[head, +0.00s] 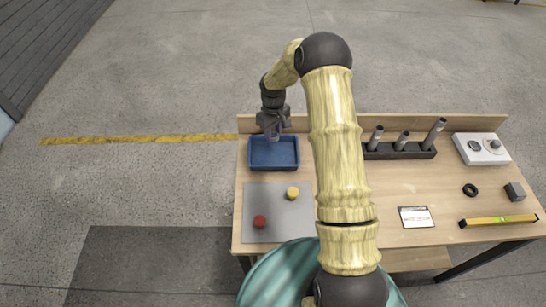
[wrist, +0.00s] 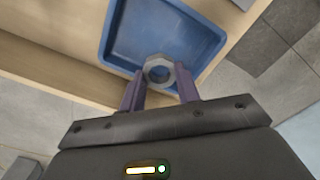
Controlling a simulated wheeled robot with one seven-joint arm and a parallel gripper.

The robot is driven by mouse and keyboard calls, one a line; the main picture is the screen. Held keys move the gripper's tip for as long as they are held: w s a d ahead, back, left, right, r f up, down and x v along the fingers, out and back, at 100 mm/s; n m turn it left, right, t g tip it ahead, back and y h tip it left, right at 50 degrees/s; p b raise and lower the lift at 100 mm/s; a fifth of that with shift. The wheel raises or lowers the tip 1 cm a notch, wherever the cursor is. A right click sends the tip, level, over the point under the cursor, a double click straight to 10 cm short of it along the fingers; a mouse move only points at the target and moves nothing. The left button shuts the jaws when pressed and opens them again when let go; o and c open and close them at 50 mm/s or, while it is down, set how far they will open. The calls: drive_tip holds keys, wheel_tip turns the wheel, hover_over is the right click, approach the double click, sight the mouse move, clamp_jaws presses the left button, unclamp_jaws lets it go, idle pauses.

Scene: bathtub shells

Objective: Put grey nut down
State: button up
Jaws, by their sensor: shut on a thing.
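The grey nut (wrist: 158,70) is a hexagonal ring held between the two purple fingers of my gripper (wrist: 160,85) in the wrist view. My gripper is shut on it. In the head view my gripper (head: 273,131) is at the back left of the table, over the blue tray (head: 274,164). The nut cannot be made out clearly there. The blue tray also shows in the wrist view (wrist: 210,25), behind the nut, and looks empty. How high the nut is above the tray floor is hard to tell.
A grey mat (head: 270,220) holds a red cylinder (head: 260,221) and a yellow one (head: 292,193). Right of my arm are a dark rack (head: 400,152) with grey tubes, a white box (head: 481,148), a black ring (head: 470,190), a grey cube (head: 514,191), a yellow level (head: 498,221) and a card (head: 416,217).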

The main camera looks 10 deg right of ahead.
drive_tip(key=shift+s, duration=0.1)
drive_tip(key=p, duration=0.2)
hover_over(273, 155)
drive_tip(key=shift+f, duration=2.95)
drive_tip(key=shift+f+p, duration=0.7)
drive_tip(key=shift+f, duration=1.4)
drive_tip(key=shift+f, duration=0.1)
drive_tip(key=o, duration=1.1)
drive_tip(key=shift+o, duration=0.2)
